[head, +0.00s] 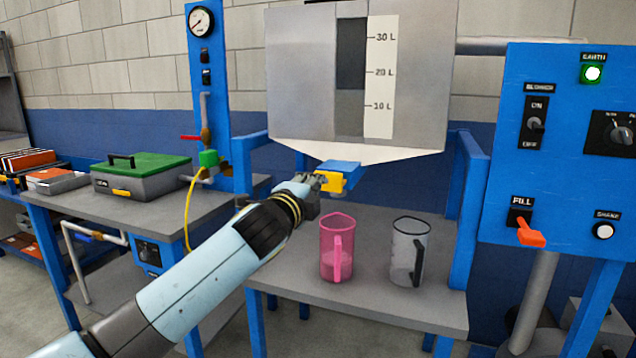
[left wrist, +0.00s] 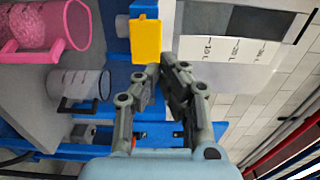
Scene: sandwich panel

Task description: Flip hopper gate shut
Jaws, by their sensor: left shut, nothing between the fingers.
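The grey hopper (head: 228,70) has a level window and a litre scale. Under its outlet is a blue block (head: 340,167) with a yellow gate paddle (head: 331,182) at its front. The paddle also shows in the left wrist view (left wrist: 146,41), just beyond my fingertips. My left gripper (head: 310,186) is shut and empty, close to the left of the paddle. Its fingers also show in the left wrist view (left wrist: 163,70). I cannot tell whether they touch the paddle. The inside of the outlet is hidden. My right gripper is not in view.
A pink jug (head: 335,240) with granules and a clear jug (head: 410,243) stand on the grey shelf (head: 372,305) below the outlet. Blue posts flank the hopper. A blue control panel (head: 560,180) stands at right, a side bench with a green-lidded box (head: 140,172) at left.

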